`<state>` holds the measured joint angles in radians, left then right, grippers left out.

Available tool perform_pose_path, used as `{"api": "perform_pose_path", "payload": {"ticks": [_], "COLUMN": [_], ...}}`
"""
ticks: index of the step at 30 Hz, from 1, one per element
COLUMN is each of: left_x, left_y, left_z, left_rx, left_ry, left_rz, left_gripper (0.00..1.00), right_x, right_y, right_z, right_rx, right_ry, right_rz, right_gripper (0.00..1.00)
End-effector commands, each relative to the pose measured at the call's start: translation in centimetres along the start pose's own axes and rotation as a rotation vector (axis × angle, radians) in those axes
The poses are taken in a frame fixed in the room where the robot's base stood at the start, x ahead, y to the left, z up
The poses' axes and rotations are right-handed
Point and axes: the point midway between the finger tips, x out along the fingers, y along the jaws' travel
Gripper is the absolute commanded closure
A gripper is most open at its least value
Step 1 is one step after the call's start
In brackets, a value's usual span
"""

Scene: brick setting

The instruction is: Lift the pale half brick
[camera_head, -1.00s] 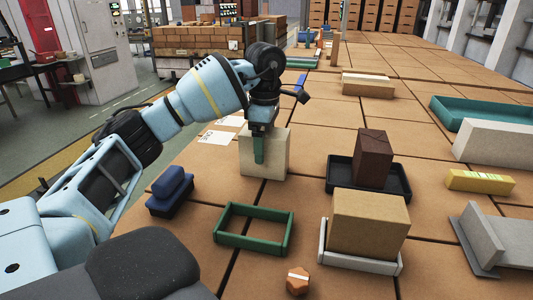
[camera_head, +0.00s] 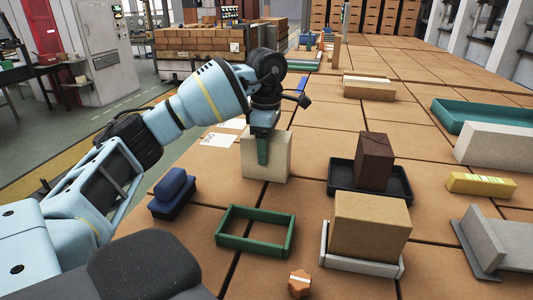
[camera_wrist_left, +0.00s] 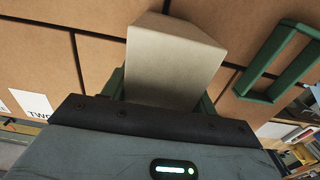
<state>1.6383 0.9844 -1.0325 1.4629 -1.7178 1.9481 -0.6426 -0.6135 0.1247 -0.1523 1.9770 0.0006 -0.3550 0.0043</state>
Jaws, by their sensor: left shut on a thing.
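The pale half brick (camera_head: 280,158) stands upright on the tiled brown table, left of centre in the head view. My left gripper (camera_head: 263,148) reaches it from above and is shut on it, with one green finger against its near face. In the left wrist view the pale half brick (camera_wrist_left: 172,62) sits between the green fingers of my left gripper (camera_wrist_left: 165,95), its far end sticking out beyond them. The lower finger contact is partly hidden by the gripper body. I cannot see clear space under the brick. My right gripper is not in view.
A green frame (camera_head: 254,248) lies in front, with a blue block (camera_head: 173,184) to its left. A tan block (camera_head: 369,226) in a pale tray and a dark red brick (camera_head: 374,160) in a black tray (camera_head: 397,184) stand to the right. White cards (camera_head: 217,140) lie behind.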

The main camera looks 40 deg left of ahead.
Motion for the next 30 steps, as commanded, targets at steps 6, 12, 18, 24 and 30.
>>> {"api": "perform_pose_path", "payload": {"ticks": [6, 12, 18, 24, 30], "left_x": [-0.6, -2.9, -4.0, -4.3, -4.7], "left_y": [0.0, 0.0, -1.7, -5.2, -9.4], "left_z": [0.1, 0.1, 0.3, 0.9, 1.7], "left_rx": [0.000, 0.001, 0.004, 0.005, 0.005], "left_ry": [-0.002, -0.004, -0.002, -0.002, -0.002], "left_rz": [0.003, 0.005, 0.005, 0.006, 0.006], "left_gripper": [0.85, 0.85, 0.85, 0.85, 0.85], "right_x": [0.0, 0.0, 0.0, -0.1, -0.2], "right_y": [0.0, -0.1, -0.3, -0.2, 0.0], "right_z": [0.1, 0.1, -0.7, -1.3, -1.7], "right_rx": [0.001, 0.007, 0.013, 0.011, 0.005], "right_ry": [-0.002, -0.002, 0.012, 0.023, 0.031], "right_rz": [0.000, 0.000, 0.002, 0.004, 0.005], "right_gripper": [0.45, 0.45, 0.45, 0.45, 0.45]}}
